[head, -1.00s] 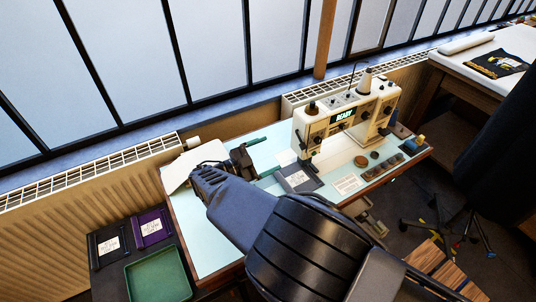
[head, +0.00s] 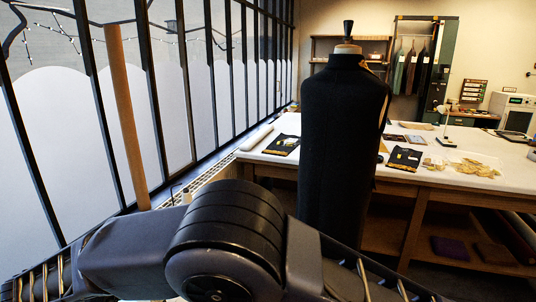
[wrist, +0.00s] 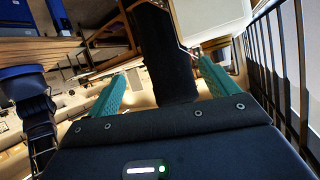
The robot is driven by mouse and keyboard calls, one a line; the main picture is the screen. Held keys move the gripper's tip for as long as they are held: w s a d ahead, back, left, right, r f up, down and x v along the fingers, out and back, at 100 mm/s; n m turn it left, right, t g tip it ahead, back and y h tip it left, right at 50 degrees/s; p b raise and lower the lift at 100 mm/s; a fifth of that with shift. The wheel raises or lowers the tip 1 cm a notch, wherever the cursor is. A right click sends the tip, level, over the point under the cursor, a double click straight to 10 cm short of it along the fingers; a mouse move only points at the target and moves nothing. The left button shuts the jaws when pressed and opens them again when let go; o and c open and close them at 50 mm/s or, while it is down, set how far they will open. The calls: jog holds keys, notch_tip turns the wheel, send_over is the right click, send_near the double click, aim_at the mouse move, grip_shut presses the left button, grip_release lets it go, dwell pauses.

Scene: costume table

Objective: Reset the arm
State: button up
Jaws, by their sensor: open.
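My gripper (wrist: 162,84) shows in the wrist view, its two teal fingers spread wide apart with nothing between them. My arm is folded close in front of the head camera and fills the lower part of that view. The gripper itself is out of the head view. A black dress form (head: 343,150) stands just beyond my arm in the head view. In the wrist view the black form (wrist: 160,50) shows past the fingers, apart from them; that picture is strongly tilted.
A long white-topped table (head: 470,150) stands behind the form, bearing dark folded cloths and a clear tray of yellowish scraps (head: 473,169). Tall windows (head: 190,100) line the left. A garment rack (head: 420,65) stands at the back.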

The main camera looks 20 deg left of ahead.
jog(key=w+d+r+n+g, duration=0.1)
jog(key=w+d+r+g, duration=0.1)
jog(key=w+d+r, duration=0.45)
jog(key=w+d+r+g+h, duration=0.1)
jog(key=w+d+r+g, duration=0.15)
jog(key=w, duration=0.75)
jog(key=w+d+r+n+g, duration=0.15)
jog(key=w+d+r, duration=0.3)
jog(key=w, duration=0.45)
jog(key=w+d+r+g+y, duration=0.1)
jog(key=w+d+r+g, duration=0.15)
jog(key=w+d, duration=0.65)
jog(key=w+d+r+g, duration=0.1)
jog(key=w+d+r, duration=0.4)
jog(key=d, duration=0.8)
jog(key=w+d+r+n+y, duration=0.1)
jog(key=d+r+n+y, duration=0.15)
jog(key=d, duration=2.35)
jog(key=s+d+f+t+y, duration=0.1)
jog(key=s+d+f, duration=0.2)
jog(key=s+d, duration=0.3)
jog(key=s+d+f+t+y, duration=0.1)
jog(key=s+d+f, duration=0.1)
jog(key=s+d, duration=0.4)
jog(key=d, duration=0.5)
jog(key=shift+s+d+f, duration=0.25)
jog(key=shift+s+f, duration=0.15)
